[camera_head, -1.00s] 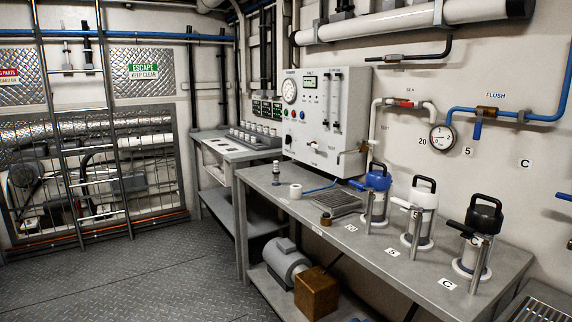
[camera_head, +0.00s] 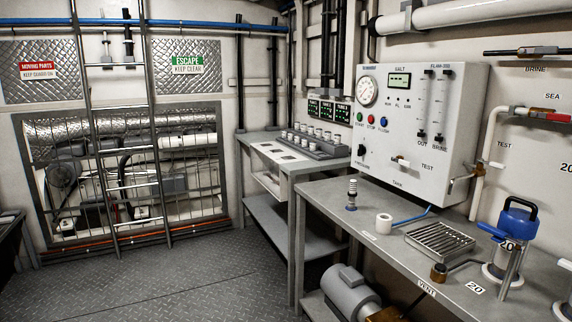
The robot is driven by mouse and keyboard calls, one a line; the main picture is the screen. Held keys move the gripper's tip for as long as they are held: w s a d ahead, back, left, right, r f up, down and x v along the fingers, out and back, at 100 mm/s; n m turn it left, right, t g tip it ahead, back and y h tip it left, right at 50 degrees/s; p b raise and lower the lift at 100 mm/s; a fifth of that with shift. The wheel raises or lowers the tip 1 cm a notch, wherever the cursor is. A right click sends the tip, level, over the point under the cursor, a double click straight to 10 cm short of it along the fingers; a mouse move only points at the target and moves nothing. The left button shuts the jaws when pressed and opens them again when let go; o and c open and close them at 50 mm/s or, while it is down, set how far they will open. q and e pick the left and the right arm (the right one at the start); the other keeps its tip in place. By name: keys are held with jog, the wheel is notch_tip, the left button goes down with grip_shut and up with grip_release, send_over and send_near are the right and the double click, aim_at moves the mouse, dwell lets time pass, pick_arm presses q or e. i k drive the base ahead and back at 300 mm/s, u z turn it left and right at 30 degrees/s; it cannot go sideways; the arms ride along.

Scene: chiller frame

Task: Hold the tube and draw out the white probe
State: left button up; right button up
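A small upright grey cylinder (camera_head: 351,193) with a dark band and dark base stands near the left end of the grey bench (camera_head: 330,203); it may be the tube, but I cannot tell. A short white cylinder (camera_head: 384,223) stands on the bench to its right. Several small white-topped cylinders (camera_head: 318,134) stand in a dark rack (camera_head: 315,147) on the farther bench. I cannot make out which thing is the white probe. Neither of my grippers is in view.
A white control panel box (camera_head: 413,130) stands behind the near bench. A slatted metal grate (camera_head: 440,238), a brass fitting (camera_head: 438,272) and a blue-topped canister (camera_head: 511,235) are on the bench. A grey motor (camera_head: 350,292) sits below. The floor (camera_head: 190,283) at left is clear.

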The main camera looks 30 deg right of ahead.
aim_at(353, 182)
jog(key=z, duration=0.25)
jog(key=i, duration=1.3)
jog(key=z, duration=0.8)
